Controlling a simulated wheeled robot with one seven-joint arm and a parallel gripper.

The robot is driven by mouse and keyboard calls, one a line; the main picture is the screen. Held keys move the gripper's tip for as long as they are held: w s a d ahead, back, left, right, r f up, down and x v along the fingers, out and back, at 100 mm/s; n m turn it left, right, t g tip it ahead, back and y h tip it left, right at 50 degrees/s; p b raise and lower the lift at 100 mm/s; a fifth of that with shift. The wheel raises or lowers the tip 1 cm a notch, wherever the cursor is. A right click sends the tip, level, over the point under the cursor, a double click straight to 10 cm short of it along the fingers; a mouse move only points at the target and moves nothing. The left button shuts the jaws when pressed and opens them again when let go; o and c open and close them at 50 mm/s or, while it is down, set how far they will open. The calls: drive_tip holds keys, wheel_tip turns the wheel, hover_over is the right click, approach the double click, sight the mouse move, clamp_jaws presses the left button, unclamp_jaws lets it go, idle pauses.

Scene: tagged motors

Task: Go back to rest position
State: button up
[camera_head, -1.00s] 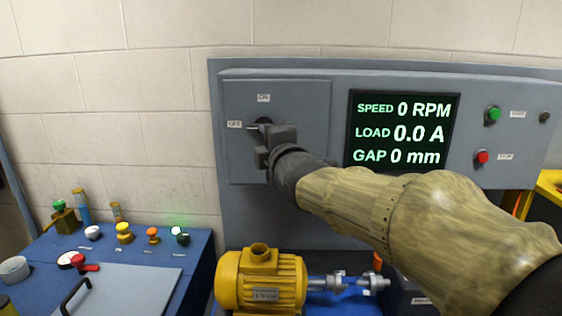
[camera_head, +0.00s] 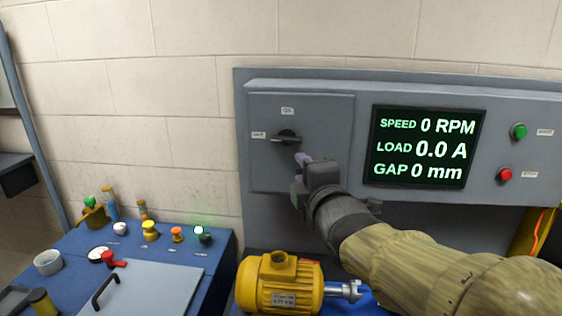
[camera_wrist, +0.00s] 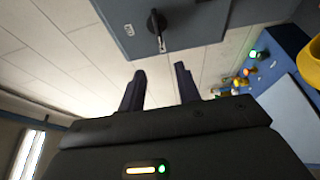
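My gripper (camera_head: 302,178) is in front of the grey control panel (camera_head: 365,97), below and to the right of the rotary switch (camera_head: 286,137). The switch handle lies horizontal, pointing at the OFF label. In the wrist view, my gripper's two fingers (camera_wrist: 158,88) are apart with nothing between them. The switch (camera_wrist: 156,24) shows beyond the fingertips, clear of them.
A yellow motor (camera_head: 280,284) stands below my arm. The panel display (camera_head: 427,147) reads zeros.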

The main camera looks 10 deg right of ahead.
idle(0.3)
wheel_tip(320, 180, down, 16)
drive_tip(key=s+d+m+g+h, duration=0.1)
drive_tip(key=m+g, duration=0.5)
drive_tip(key=m, duration=0.3)
drive_tip(key=s+f+m+g, duration=0.9)
drive_tip(key=s+f, duration=0.3)
drive_tip(key=f, duration=0.3)
drive_tip(key=shift+a+f+m, duration=0.25)
drive_tip(key=shift+a+m, duration=0.15)
drive_tip(key=shift+m, duration=0.1)
